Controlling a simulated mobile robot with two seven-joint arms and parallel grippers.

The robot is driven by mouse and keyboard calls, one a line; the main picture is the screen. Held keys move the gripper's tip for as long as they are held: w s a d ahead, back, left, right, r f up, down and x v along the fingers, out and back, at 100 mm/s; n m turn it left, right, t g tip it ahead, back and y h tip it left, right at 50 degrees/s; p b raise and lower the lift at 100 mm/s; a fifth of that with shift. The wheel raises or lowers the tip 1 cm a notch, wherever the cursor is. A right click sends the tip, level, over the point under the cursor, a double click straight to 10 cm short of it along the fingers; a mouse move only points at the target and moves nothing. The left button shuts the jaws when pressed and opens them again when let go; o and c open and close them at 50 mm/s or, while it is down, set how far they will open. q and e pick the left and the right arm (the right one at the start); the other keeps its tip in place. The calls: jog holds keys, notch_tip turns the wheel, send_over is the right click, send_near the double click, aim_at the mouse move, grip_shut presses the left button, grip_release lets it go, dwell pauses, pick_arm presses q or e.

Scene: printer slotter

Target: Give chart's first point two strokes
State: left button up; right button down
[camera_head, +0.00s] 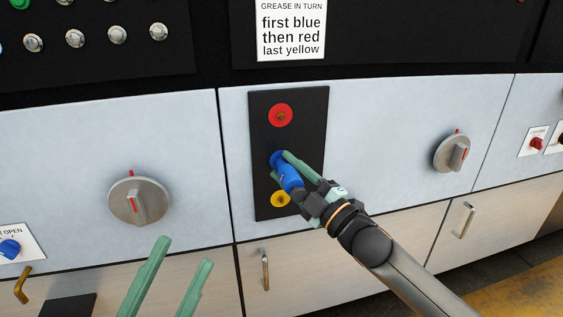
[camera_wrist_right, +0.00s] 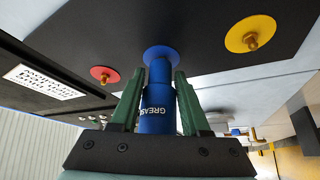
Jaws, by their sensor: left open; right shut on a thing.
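The chart (camera_head: 291,28) above the panel reads "GREASE IN TURN, first blue, then red, last yellow". My right gripper (camera_head: 296,175) is shut on a blue grease tool (camera_head: 290,176). The tool, lettered "GREASE", sits between the green fingers in the right wrist view (camera_wrist_right: 157,108). Its far end meets the blue disc (camera_wrist_right: 161,53) on the black panel; whether it is pressed in is hidden. The red point (camera_head: 281,115) is above it, and the yellow point (camera_head: 280,199) is below, partly near my gripper. My left gripper (camera_head: 183,270) is open and empty at the bottom.
A large grey knob (camera_head: 139,201) with a red mark is left of the panel, and another knob (camera_head: 452,153) is right of it. Drawer handles (camera_head: 265,269) sit below. A blue knob (camera_head: 10,248) is at the far left.

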dwell(0.6)
jog(key=shift+c, duration=1.5)
grip_release()
